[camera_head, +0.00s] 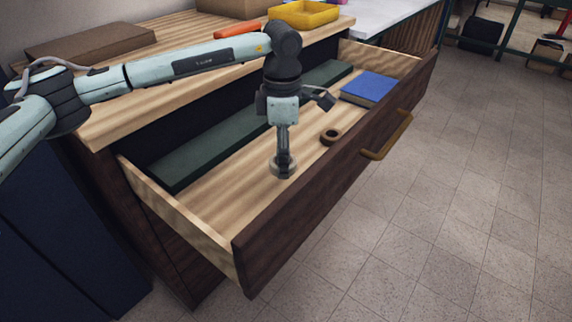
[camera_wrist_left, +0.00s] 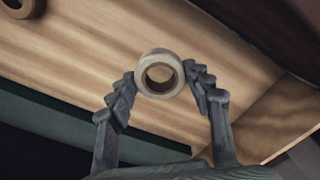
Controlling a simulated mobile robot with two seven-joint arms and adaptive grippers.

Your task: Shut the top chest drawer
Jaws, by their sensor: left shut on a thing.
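The top chest drawer (camera_head: 318,207) is pulled well out of the wooden chest (camera_head: 100,125). Its dark front has a brass-coloured handle (camera_head: 388,137). My left gripper (camera_head: 283,157) points down inside the drawer, away from the handle. It is shut on a pale tape-like ring (camera_head: 283,173), and in the left wrist view the fingers hold this ring (camera_wrist_left: 142,76) from both sides. I cannot tell whether the ring touches the drawer floor. My right gripper is not in view.
The drawer also holds a darker brown ring (camera_head: 331,137), a blue book (camera_head: 369,88) and a long dark green box (camera_head: 215,143). A yellow tray (camera_head: 303,15), an orange object (camera_head: 237,29) and a brown box (camera_head: 90,40) are on the chest top. Tiled floor lies clear before the drawer.

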